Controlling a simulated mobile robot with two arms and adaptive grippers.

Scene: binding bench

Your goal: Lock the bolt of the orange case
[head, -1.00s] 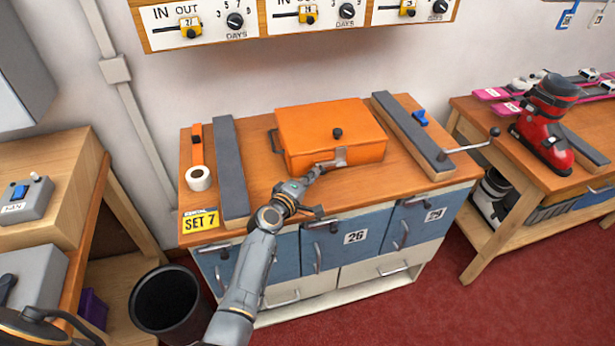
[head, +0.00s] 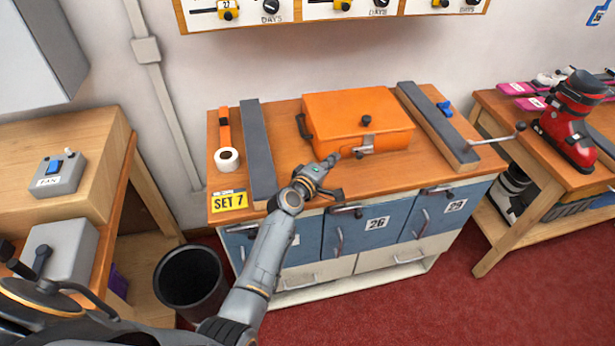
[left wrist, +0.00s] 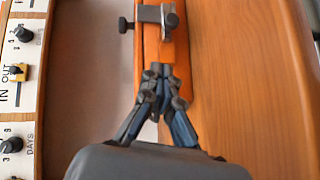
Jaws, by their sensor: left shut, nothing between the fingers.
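The orange case (head: 330,138) stands shut on the wooden bench top, with a black knob (head: 366,120) on its lid. The metal bolt (head: 367,145) is on the case's front face; in the left wrist view its plate and a small dark knob show at the top (left wrist: 153,14). I cannot tell whether the bolt is thrown. My left gripper (head: 333,161) is shut and empty, just left of the bolt, by the case's front. In the left wrist view its fingertips (left wrist: 158,72) are over the orange edge, apart from the bolt. My right gripper is not in view.
Grey-topped rails flank the case, left (head: 257,150) and right (head: 437,125). A white tape roll (head: 227,159) and a SET 7 card (head: 229,201) lie at left. A lever (head: 497,138) sticks out at right. A black bin (head: 190,282) stands on the floor.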

